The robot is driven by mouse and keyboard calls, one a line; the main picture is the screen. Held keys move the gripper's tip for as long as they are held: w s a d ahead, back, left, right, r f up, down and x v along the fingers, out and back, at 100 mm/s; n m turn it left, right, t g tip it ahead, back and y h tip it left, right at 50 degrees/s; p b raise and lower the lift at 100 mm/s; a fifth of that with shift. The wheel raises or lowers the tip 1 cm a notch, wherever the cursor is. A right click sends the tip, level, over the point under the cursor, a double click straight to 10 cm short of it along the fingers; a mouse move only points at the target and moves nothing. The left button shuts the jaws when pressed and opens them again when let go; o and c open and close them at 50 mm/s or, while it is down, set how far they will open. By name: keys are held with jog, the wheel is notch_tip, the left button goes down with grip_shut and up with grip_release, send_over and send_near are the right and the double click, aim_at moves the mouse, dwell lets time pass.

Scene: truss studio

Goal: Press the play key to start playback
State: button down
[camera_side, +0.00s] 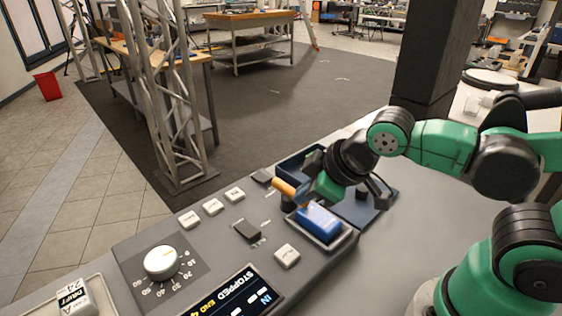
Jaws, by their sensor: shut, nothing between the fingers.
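A grey slanted console holds several white keys, among them a front key (287,256) and a row at the upper left (213,206). Their labels are too small to read, so I cannot tell which is the play key. A dark display (242,296) reads "STOPPED" with other text partly cut off. My gripper (308,197) is shut and empty, low over the right part of the console, beside an orange cylinder (284,187) and above a blue block (319,223) in a recessed tray. Whether it touches either is unclear. It stands apart from the white keys.
A white dial (161,261) with a number scale sits on the console's left. Dark switches (247,231) lie mid-console. A small labelled box (76,297) is at the lower left. A dark blue tray (298,163) stands behind my gripper. A metal truss (165,95) rises beyond the console.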

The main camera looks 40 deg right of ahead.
jog(key=d+m, duration=0.1)
jog(key=m, duration=0.1)
jog(key=d+r+m, duration=0.1)
jog(key=d+m, duration=0.3)
jog(key=shift+r+h, duration=0.3)
jog(key=shift+a, duration=0.15)
notch_tip(320, 180, up, 5)
jog(key=m+g, duration=0.7)
jog(key=m, duration=1.1)
send_over(288, 253)
jog(key=shift+f, duration=0.1)
notch_tip(288, 253, down, 14)
jog(key=shift+r, duration=0.1)
